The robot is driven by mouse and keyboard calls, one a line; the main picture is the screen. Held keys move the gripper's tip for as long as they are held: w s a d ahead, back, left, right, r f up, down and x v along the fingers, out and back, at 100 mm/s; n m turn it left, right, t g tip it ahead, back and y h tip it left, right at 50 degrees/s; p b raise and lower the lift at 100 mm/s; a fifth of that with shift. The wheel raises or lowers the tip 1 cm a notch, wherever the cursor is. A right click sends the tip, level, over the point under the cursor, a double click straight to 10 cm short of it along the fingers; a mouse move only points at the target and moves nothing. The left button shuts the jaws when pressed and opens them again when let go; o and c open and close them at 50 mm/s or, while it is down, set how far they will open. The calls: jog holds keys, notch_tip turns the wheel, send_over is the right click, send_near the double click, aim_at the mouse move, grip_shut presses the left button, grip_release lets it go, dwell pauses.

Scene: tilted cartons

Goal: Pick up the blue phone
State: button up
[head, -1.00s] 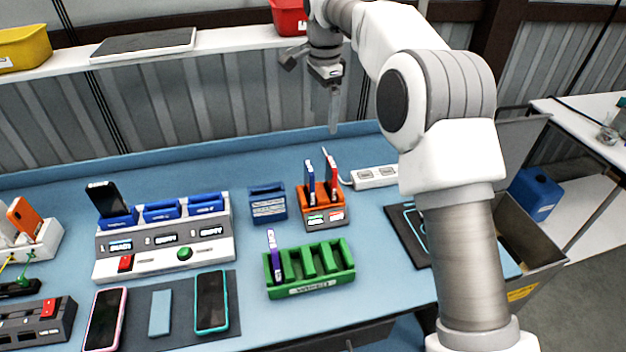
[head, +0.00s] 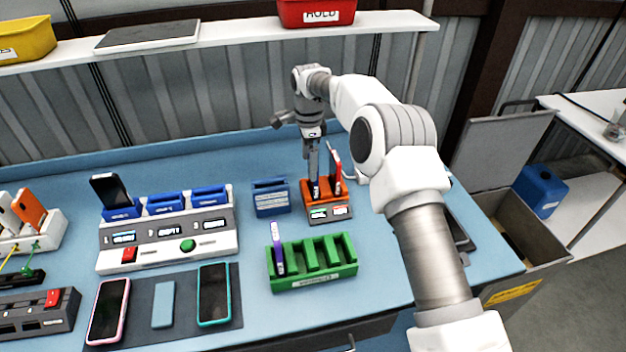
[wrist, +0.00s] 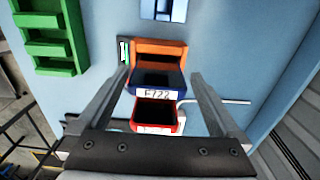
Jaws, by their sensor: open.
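The blue phone (wrist: 174,78) stands in the orange two-slot holder (wrist: 160,46), its top edge and a white label facing the wrist camera. A red phone (wrist: 150,112) stands in the other slot beside it. In the wrist view my gripper (wrist: 161,80) is open, with one finger on each side of the blue phone and visible gaps between. In the head view my gripper (head: 314,186) is down at the orange holder (head: 326,196) and mostly hides the blue phone. The red phone (head: 334,165) shows to its right.
A green rack (head: 318,268) with one purple phone (head: 277,250) stands in front of the orange holder. A small blue holder (head: 270,197) is close on the left. A red bin (head: 316,12) sits on the shelf above. A white power strip lies to the right.

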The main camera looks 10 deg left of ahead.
jog(key=f, duration=0.2)
jog(key=d+f+p, duration=0.1)
jog(key=f, duration=0.2)
jog(key=shift+w+f, duration=0.1)
jog(key=shift+f, duration=0.65)
jog(key=c, duration=0.9)
